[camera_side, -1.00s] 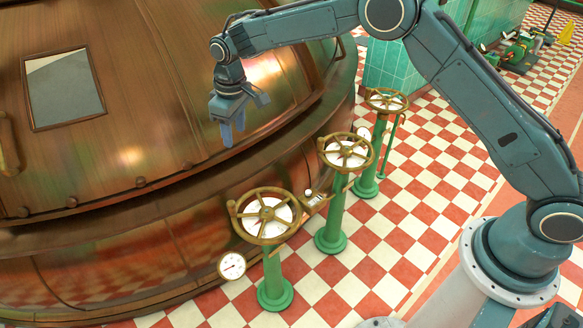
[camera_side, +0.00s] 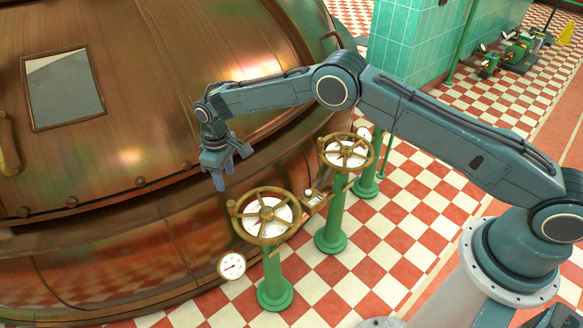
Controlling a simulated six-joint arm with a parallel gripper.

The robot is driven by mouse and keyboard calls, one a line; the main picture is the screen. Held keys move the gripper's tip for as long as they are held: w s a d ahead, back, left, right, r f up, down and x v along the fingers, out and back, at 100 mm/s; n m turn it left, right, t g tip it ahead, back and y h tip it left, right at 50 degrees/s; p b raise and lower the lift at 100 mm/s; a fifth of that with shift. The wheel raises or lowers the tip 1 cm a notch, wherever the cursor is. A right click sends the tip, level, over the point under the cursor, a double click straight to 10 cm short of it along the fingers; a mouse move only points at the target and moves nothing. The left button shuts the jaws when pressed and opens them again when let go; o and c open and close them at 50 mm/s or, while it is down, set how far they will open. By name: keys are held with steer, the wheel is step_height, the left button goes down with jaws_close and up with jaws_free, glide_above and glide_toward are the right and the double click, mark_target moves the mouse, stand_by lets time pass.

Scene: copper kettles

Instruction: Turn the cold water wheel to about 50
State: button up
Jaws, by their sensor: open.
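Several brass handwheels with white dials stand on green posts beside the copper kettle. The nearest wheel (camera_side: 265,216) is at the lower middle, and a second wheel (camera_side: 346,151) is behind it to the right. I cannot read the labels, so I cannot tell which is the cold water wheel. My gripper (camera_side: 223,180) is open and empty, pointing down. It appears above and to the left of the nearest wheel, apart from it.
The large copper kettle (camera_side: 150,90) fills the left, with its curved rim close to the wheels. A small round gauge (camera_side: 232,264) sits left of the nearest post. The checkered floor (camera_side: 420,215) to the right is clear. A green tiled wall (camera_side: 408,35) stands behind.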

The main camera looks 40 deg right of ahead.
mark_target(231, 202)
step_height(231, 202, down, 13)
steer(key=shift+f, duration=0.1)
stand_by(0.6)
steer(key=shift+c, duration=0.3)
jaws_close()
